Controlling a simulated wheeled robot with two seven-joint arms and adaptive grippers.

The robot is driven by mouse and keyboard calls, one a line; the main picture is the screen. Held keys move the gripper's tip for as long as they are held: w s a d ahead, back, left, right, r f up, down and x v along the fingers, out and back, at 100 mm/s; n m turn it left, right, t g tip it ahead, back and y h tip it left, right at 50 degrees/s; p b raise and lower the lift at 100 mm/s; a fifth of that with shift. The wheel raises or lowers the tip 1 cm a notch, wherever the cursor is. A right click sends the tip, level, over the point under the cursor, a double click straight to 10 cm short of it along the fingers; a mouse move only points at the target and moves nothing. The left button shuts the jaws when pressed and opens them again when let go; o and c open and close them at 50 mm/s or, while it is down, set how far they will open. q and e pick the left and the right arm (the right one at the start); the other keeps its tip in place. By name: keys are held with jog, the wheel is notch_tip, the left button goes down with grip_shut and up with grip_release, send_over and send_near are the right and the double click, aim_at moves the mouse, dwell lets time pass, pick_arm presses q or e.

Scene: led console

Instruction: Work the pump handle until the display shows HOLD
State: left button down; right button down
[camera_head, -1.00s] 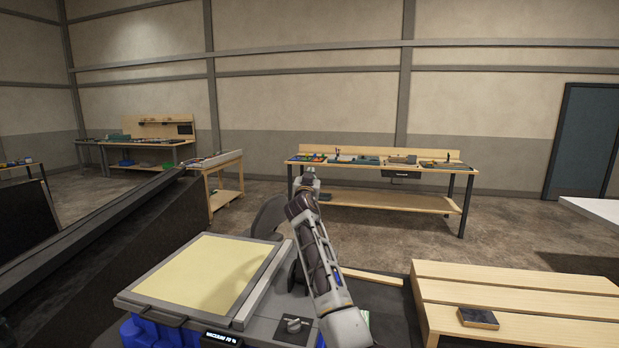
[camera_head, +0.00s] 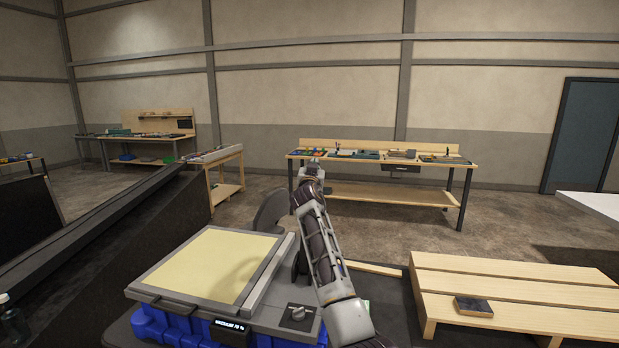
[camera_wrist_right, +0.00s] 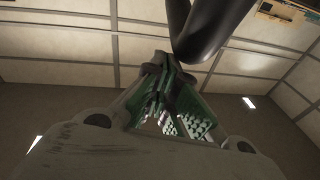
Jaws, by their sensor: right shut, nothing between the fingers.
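The console (camera_head: 163,300) has a pale yellow panel in a grey frame on top and a blue base. Its small dark display (camera_head: 231,328) shows a short white line that seems to read VACUUM and a percentage; the digits are too small to be sure. My right gripper (camera_head: 314,167) is raised beyond the console's right side, shut and empty. In the right wrist view its fingers (camera_wrist_right: 160,78) come together beside a dark smooth bar (camera_wrist_right: 207,28), which may be the pump handle; I cannot tell whether they touch. My right arm hides part of the console.
A grey knob (camera_head: 297,313) sits on the console's right front. A slatted wooden pallet (camera_head: 520,282) with a small dark block (camera_head: 473,306) lies to the right. A workbench (camera_head: 380,188) stands at the back, with open floor before it.

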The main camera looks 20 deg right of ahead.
jog(key=r+b+v, duration=0.1)
jog(key=b+v, duration=0.1)
jog(key=v, duration=0.8)
jog(key=shift+b, duration=0.35)
dwell(0.3)
jog(key=shift+a, duration=0.15)
dwell(1.9)
